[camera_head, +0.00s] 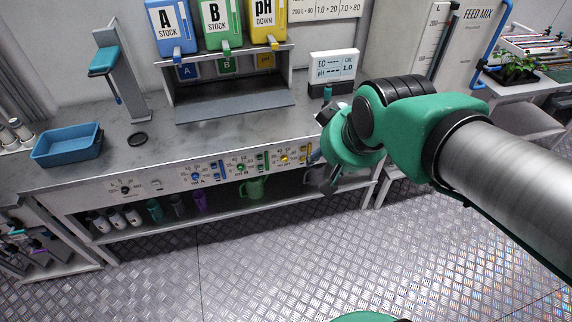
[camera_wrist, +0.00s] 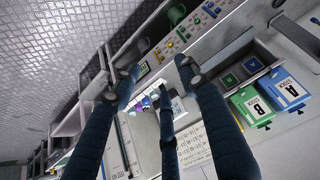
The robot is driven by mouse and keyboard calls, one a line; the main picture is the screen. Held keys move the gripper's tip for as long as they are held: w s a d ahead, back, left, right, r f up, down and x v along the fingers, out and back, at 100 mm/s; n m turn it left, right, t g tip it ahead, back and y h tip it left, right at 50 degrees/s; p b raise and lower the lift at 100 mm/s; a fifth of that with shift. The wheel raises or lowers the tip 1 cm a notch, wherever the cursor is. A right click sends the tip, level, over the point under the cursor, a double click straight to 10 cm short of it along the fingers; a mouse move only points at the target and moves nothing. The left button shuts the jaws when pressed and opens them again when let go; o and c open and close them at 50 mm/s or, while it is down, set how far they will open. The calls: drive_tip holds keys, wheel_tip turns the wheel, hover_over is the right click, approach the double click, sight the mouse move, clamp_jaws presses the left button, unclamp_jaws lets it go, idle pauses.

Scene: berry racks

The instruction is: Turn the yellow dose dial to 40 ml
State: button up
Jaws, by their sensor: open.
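The yellow dose dial (camera_head: 284,159) sits on the front panel of the bench, at the right end of a row with a blue dial (camera_head: 196,177) and a green dial (camera_head: 241,168). Its setting is too small to read. Small yellow parts of the panel (camera_wrist: 169,44) show in the wrist view beyond the fingers. My gripper (camera_head: 328,178) hangs in front of the bench, to the right of the yellow dial and apart from it. In the wrist view my gripper (camera_wrist: 158,84) has its dark fingers spread with nothing between them.
Blue A, green B and yellow pH Down containers (camera_head: 268,22) stand on a shelf above the bench. An EC/pH meter (camera_head: 333,66) stands behind my gripper. A green jug (camera_head: 252,188) and bottles are on the lower shelf. The metal floor (camera_head: 250,260) in front is clear.

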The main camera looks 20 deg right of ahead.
drive_tip(key=w+d+f+t, duration=0.1)
drive_tip(key=w+f, duration=0.2)
drive_tip(key=w, duration=0.7)
drive_tip(key=w+f+t, duration=0.2)
drive_tip(key=w+f, duration=0.1)
drive_tip(key=w, duration=0.8)
drive_tip(key=w+d+f+t, duration=0.2)
drive_tip(key=w+f+t, duration=0.1)
drive_tip(key=w+f, duration=1.2)
drive_tip(key=w+f+t, duration=0.1)
drive_tip(key=w+f, duration=0.3)
drive_tip(key=f, duration=0.3)
drive_tip(key=t, duration=0.4)
approach(285, 161)
drive_tip(key=s, duration=0.6)
drive_tip(key=shift+w+d+f+b, duration=0.1)
drive_tip(key=shift+w+b, duration=0.15)
drive_tip(key=shift+b, duration=0.05)
drive_tip(key=w+b, duration=0.2)
drive_tip(key=w, duration=1.1)
drive_tip(key=shift+w, duration=0.4)
drive_tip(key=shift+c, duration=0.3)
